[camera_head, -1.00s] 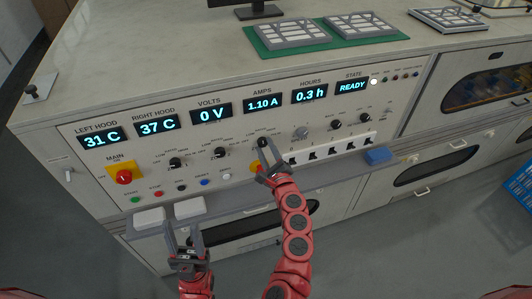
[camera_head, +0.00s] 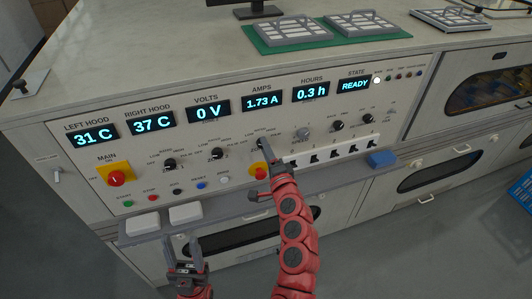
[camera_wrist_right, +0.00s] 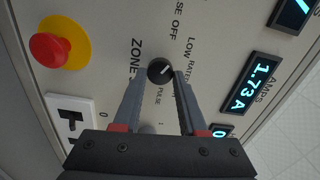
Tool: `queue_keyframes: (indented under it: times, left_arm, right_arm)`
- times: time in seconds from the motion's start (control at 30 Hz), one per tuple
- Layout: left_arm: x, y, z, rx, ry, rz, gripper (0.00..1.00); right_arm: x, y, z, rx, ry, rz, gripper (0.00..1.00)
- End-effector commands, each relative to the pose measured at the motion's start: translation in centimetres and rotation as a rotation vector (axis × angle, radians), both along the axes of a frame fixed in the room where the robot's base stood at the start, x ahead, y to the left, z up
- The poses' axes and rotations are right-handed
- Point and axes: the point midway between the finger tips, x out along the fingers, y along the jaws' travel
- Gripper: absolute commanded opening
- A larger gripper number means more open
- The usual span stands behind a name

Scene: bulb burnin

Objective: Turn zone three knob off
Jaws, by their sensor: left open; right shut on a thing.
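The zone three knob (camera_wrist_right: 160,70) is round and black with a pale pointer line, which slants to the upper right in the right wrist view, toward the LOW and RATED lettering. OFF is printed above it. In the head view my right gripper (camera_head: 264,147) is at this third knob on the panel and partly hides it. In the right wrist view my right gripper (camera_wrist_right: 156,75) has its fingertips on either side of the knob, shut on it. My left gripper (camera_head: 183,242) is open and empty, low in front of the bench.
Two other black zone knobs (camera_head: 217,154) sit to the left. A red and yellow button (camera_wrist_right: 52,48) and white switches (camera_head: 333,151) are close to my right gripper. The AMPS display (camera_head: 262,102) reads 1.73 A. A grey ledge (camera_head: 228,202) juts out below the panel.

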Motion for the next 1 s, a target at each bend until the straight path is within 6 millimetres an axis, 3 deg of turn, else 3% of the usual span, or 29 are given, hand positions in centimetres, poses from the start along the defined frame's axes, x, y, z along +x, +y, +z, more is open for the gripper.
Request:
queue_keyframes:
  times: [0.43, 1.0]
  left_arm:
    - [0.0, 0.0, -1.5, 0.0, 0.0, 0.0, 0.5]
    - [0.0, 0.0, -1.7, 0.0, 0.0, 0.0, 0.5]
  right_arm:
    - [0.0, 0.2, -0.2, -0.283, -0.088, 0.003, 0.0]
    - [0.0, 0.1, -0.1, -0.354, -0.11, 0.003, 0.0]
